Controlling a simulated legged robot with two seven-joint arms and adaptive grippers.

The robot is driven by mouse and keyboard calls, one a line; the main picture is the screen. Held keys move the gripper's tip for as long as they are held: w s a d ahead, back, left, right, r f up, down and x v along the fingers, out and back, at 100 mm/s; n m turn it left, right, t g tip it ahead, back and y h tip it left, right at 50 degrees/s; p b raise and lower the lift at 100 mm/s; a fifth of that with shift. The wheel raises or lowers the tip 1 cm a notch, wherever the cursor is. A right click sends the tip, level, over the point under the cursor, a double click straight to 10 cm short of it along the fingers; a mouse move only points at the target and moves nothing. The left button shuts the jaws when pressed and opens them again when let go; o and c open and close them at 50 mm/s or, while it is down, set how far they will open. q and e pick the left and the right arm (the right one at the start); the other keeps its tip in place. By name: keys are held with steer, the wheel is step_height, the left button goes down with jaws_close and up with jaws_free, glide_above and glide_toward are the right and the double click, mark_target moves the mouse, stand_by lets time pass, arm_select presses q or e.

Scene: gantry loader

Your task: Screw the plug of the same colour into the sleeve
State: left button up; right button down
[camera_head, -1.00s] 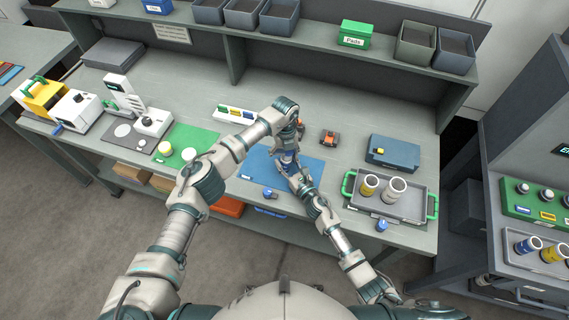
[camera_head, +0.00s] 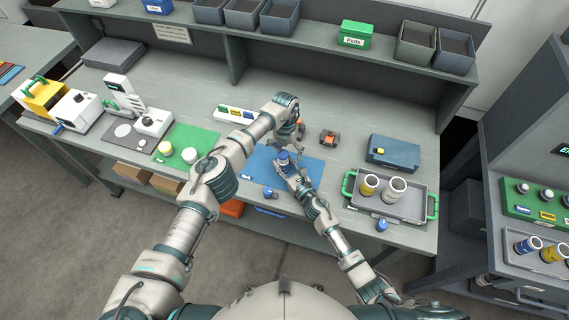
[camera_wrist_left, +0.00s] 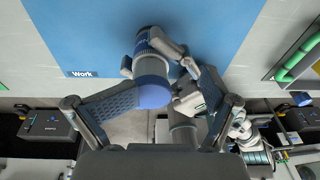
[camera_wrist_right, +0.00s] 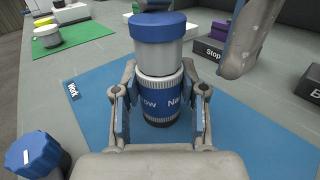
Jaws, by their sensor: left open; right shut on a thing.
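A blue-banded sleeve (camera_wrist_right: 160,100) stands upright on the blue work mat (camera_wrist_right: 255,140), with my right gripper (camera_wrist_right: 160,118) shut around its band. A pale cylinder with a blue cap, the blue plug (camera_wrist_right: 158,28), sits upright on top of it. How deep its thread sits cannot be told. In the left wrist view the plug's blue top (camera_wrist_left: 153,92) lies between the spread fingers of my left gripper (camera_wrist_left: 165,85), which is open and above it. In the head view the sleeve and plug (camera_head: 283,160) show beside my left gripper (camera_head: 298,132).
Another blue plug (camera_wrist_right: 36,155) stands by the mat's near edge. A grey tray (camera_head: 410,208) with green handles holds a yellow-banded sleeve (camera_head: 369,185) and a pale one (camera_head: 394,189). Another blue piece (camera_head: 382,225) lies before it. A blue case (camera_head: 390,152) stands behind.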

arm_select(q)
steer(key=shift+a, duration=0.1)
steer(key=shift+w+d+r, duration=0.15)
steer(key=shift+r, duration=0.9)
steer(key=shift+w+d+r, duration=0.1)
steer(key=shift+d+r, duration=0.05)
steer(key=shift+r, duration=0.9)
steer(key=c, duration=0.7)
steer(key=shift+s+a+r+n+t, duration=0.15)
steer(key=shift+s+r+n+t, duration=0.15)
steer(key=shift+r+n, duration=0.35)
steer(key=shift+s+a+r+n+t, duration=0.1)
steer(key=shift+a+r+n+t, duration=0.2)
steer(key=shift+r+n, duration=0.35)
steer(key=shift+a+r+n+t, duration=0.15)
steer(key=shift+r+n+t, duration=0.2)
steer(key=shift+n, duration=0.45)
steer(key=shift+d+f, duration=0.1)
steer(key=shift+f, duration=3.9)
